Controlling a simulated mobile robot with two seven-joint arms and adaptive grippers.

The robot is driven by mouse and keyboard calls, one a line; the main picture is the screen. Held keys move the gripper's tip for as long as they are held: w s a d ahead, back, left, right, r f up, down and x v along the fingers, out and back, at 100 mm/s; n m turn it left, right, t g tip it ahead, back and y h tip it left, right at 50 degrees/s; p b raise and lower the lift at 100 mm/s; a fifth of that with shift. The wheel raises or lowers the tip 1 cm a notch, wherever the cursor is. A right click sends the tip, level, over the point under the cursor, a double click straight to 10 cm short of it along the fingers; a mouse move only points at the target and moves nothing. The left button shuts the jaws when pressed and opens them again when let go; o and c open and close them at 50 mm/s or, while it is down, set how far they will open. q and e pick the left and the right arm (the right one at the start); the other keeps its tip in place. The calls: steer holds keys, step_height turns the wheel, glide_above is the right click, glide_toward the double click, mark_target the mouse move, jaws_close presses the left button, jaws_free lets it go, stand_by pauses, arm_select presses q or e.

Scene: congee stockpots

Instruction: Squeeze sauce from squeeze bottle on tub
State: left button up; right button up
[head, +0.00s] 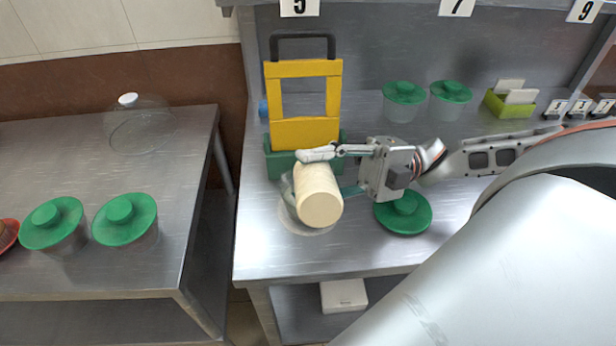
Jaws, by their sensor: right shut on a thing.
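My right gripper (330,153) comes in from the right and is shut on a cream cylinder (319,196), which looks like the squeeze bottle. The bottle is tilted, with its flat round end facing the camera. Its other end is hidden, so I cannot see its nozzle or any sauce. A clear tub (291,216) stands on the steel counter behind and under the bottle, mostly covered by it. I cannot tell whether the bottle touches the tub. My left gripper is not in view.
A green lid (403,213) sits right of the tub. A yellow-framed green rack (280,163) stands behind. Green-lidded containers (404,93) and a lime box (510,104) are at the back. The left table (60,160) holds more containers and a clear cover (137,128).

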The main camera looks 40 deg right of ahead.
steer(key=shift+f+m+t, duration=0.2)
steer(key=shift+m+t, duration=0.2)
steer(key=shift+m, duration=0.7)
steer(key=m, duration=0.1)
steer(key=w+m+t, duration=0.1)
steer(key=r+m+t, duration=0.1)
steer(key=m, duration=0.1)
steer(key=shift+w+d, duration=0.2)
steer(key=shift+d, duration=0.2)
steer(key=m, duration=0.1)
steer(key=m+t, duration=0.1)
steer(key=w+m+t, duration=0.1)
steer(key=shift+d+r, duration=0.15)
steer(key=shift+d, duration=0.2)
steer(key=shift+w+d+m+t+p, duration=0.15)
steer(key=shift+m+t+p, duration=0.3)
steer(key=shift+m, duration=0.55)
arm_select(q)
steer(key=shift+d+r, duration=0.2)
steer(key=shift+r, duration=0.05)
arm_select(e)
steer(key=shift+w+d+f+m+t, duration=0.1)
steer(key=shift+w+f+m+t, duration=0.15)
steer(key=shift+m, duration=0.45)
steer(key=shift+c, duration=0.6)
steer(key=shift+c, duration=1.3)
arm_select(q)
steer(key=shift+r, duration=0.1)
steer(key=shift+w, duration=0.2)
